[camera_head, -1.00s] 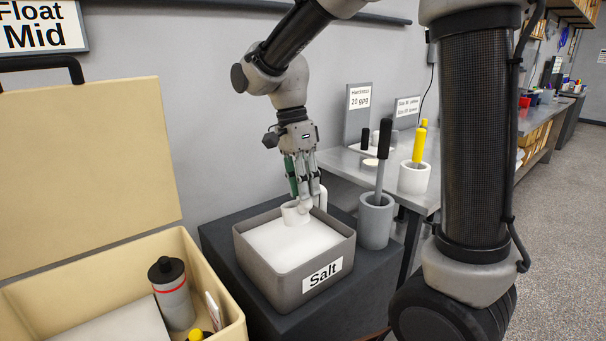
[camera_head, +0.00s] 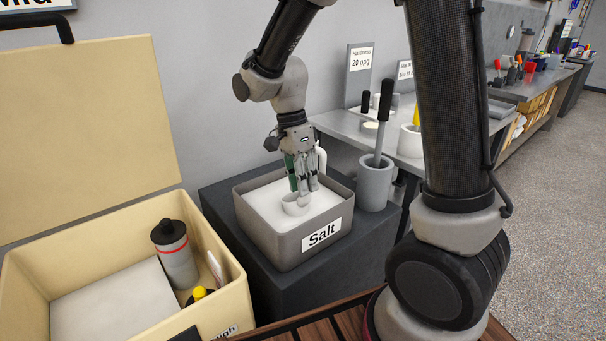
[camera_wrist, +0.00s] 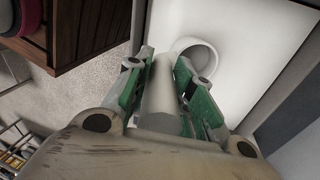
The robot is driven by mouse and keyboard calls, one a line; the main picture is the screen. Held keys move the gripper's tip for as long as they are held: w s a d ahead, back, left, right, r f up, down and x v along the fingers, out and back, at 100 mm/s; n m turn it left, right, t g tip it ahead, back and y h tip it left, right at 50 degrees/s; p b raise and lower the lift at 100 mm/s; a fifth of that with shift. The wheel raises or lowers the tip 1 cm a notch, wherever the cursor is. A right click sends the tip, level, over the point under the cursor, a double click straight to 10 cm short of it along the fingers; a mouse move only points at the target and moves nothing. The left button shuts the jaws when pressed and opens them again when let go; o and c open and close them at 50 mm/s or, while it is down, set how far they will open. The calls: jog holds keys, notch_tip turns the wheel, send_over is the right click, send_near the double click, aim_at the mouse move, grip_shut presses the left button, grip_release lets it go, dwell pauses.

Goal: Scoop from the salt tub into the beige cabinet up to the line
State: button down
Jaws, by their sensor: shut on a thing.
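The grey salt tub (camera_head: 262,238), labelled "Salt", stands on a dark block and is filled with white salt (camera_head: 270,205). My gripper (camera_head: 308,190) is shut on the white handle of a scoop (camera_head: 296,206). The scoop's round cup is at the salt surface inside the tub; I cannot tell how deep it sits or whether it holds salt. In the wrist view the scoop's cup (camera_wrist: 197,54) lies beyond my fingers. The beige cabinet (camera_head: 238,292) is at the left with its lid (camera_head: 85,130) raised. A white surface lies inside it; no line is visible.
In the cabinet stand a grey cylinder with a black cap (camera_head: 175,255) and a yellow-topped item (camera_head: 200,294). A grey pot with a black-handled tool (camera_head: 375,183) stands right of the tub. A metal bench (camera_head: 340,124) is behind. A wooden slatted surface (camera_head: 345,318) is in front.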

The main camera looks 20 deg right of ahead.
dwell(0.4)
jog(key=shift+r+t+y, duration=0.25)
jog(key=shift+r+t, duration=0.3)
jog(key=shift+r, duration=1.6)
jog(key=shift+r+t+y, duration=0.2)
jog(key=shift+r+t, duration=0.4)
jog(key=shift+r, duration=1.55)
jog(key=shift+r+t+y, duration=0.25)
jog(key=shift+r+t, duration=0.3)
jog(key=shift+r, duration=1.6)
jog(key=shift+w+d, duration=0.1)
